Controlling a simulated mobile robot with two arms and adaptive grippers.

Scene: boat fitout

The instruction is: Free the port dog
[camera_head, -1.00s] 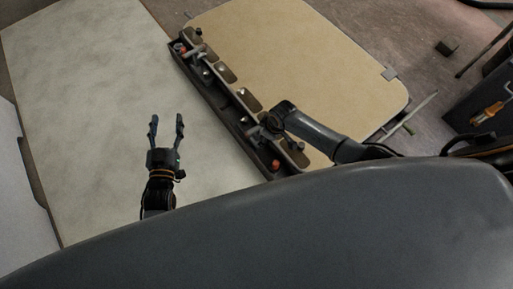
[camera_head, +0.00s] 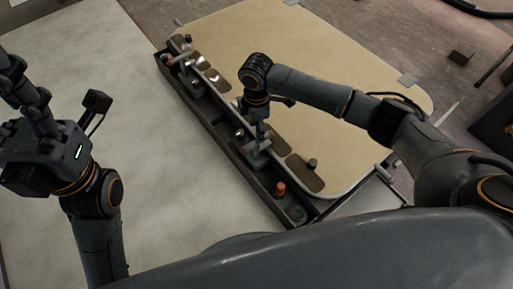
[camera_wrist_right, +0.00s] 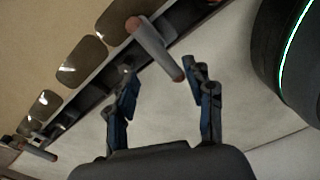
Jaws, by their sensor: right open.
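A dog with a grey bar handle (camera_head: 258,153) sits at the near part of the hatch edge. My right gripper (camera_head: 261,130) points down above it, partly hidden by its own wrist. In the right wrist view the right gripper (camera_wrist_right: 165,84) is open, with the grey bar handle (camera_wrist_right: 157,52) lying slantwise between and beyond its fingertips. I cannot tell whether they touch. A second dog (camera_head: 178,60) with a grey handle is at the far end of the edge. My left gripper (camera_head: 58,92) is open and empty over the pale surface at the left. Which dog is port is not marked.
The tan hatch panel (camera_head: 310,60) lies right of a dark trough (camera_head: 210,125) along its edge. Dark oval plates (camera_head: 305,172) line the panel's edge. An orange knob (camera_head: 280,187) stands in the trough's near end. The pale surface (camera_head: 150,150) left of the trough is clear.

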